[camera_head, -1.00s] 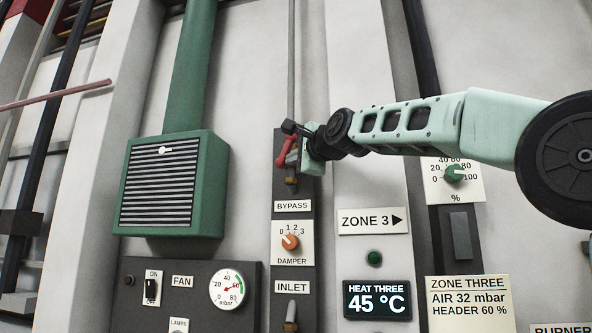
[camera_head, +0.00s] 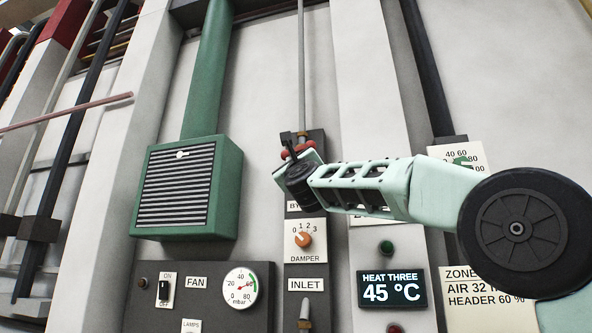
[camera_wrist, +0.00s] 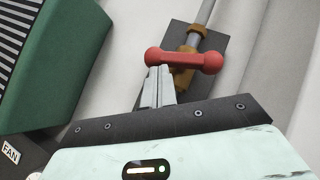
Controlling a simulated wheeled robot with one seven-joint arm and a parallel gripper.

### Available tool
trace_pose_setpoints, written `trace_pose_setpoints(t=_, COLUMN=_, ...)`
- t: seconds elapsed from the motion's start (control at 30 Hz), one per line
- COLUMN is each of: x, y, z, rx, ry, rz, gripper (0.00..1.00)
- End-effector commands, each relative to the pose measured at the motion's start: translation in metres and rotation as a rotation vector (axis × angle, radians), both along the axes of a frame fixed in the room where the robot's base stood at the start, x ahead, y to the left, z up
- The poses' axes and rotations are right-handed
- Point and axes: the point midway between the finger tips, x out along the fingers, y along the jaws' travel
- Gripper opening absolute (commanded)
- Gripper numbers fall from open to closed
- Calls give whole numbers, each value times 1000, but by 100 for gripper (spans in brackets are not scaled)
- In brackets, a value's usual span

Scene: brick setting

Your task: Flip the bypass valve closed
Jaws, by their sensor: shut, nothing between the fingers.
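The bypass valve has a red bar handle (camera_wrist: 187,60) with rounded ends on a brass body (camera_wrist: 184,79) in the wrist view. The handle lies across the grey pipe (camera_wrist: 208,12). In the head view the red handle (camera_head: 307,147) shows only in part above my gripper, which hides the valve body. My gripper (camera_wrist: 159,72) is shut and empty. Its fingertips are at the handle's left end in the wrist view; I cannot tell whether they touch it. The BYPASS label (camera_head: 292,207) is mostly covered by my arm.
A green louvred box (camera_head: 188,188) stands out from the wall to the left. Below the valve are an orange damper knob (camera_head: 303,240) and the INLET label (camera_head: 306,285). A fan panel (camera_head: 210,272) is at lower left, and a 45 °C display (camera_head: 391,291) is at lower right.

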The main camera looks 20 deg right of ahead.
Motion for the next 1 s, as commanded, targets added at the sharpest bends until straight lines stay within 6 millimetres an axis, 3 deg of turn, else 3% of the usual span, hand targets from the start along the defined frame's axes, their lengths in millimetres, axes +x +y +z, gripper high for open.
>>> trace_pose_setpoints(t=0.17, x=3, y=4, z=0, rx=82, ry=-55, rz=2, gripper=0)
trace_pose_setpoints(t=1.0, x=5, y=8, z=4, rx=74, ry=-50, rz=0, gripper=0)
